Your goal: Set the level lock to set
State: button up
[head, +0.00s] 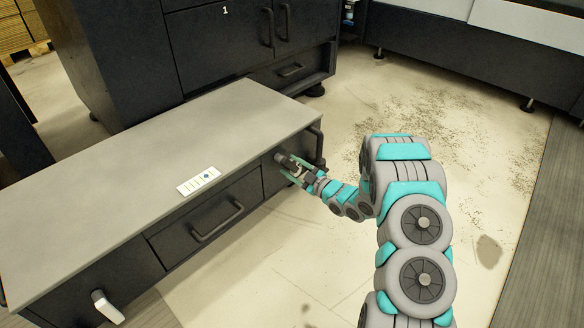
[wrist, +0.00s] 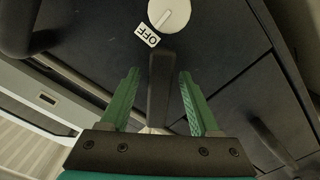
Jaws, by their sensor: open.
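A switch with a pale round disc (wrist: 168,14) and a dark bar-shaped handle (wrist: 160,85) is on the dark cabinet front in the wrist view. A small label reading OFF (wrist: 147,36) is beside the disc. My gripper (wrist: 159,74) is open, with one green finger on each side of the bar and a gap to both. In the head view my gripper (head: 292,170) is at the right end of the cabinet front and largely hides this switch. A white lever (head: 107,306) is at the cabinet's left end. I cannot tell which of the two is the level lock.
The low cabinet has a grey top (head: 130,160) with a small label plate (head: 198,181) on it. A drawer with a handle (head: 217,222) is left of my gripper. A taller dark cabinet (head: 225,50) stands behind. The floor (head: 465,125) at right is open.

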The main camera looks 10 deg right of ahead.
grip_shut()
dwell(0.3)
dwell(1.0)
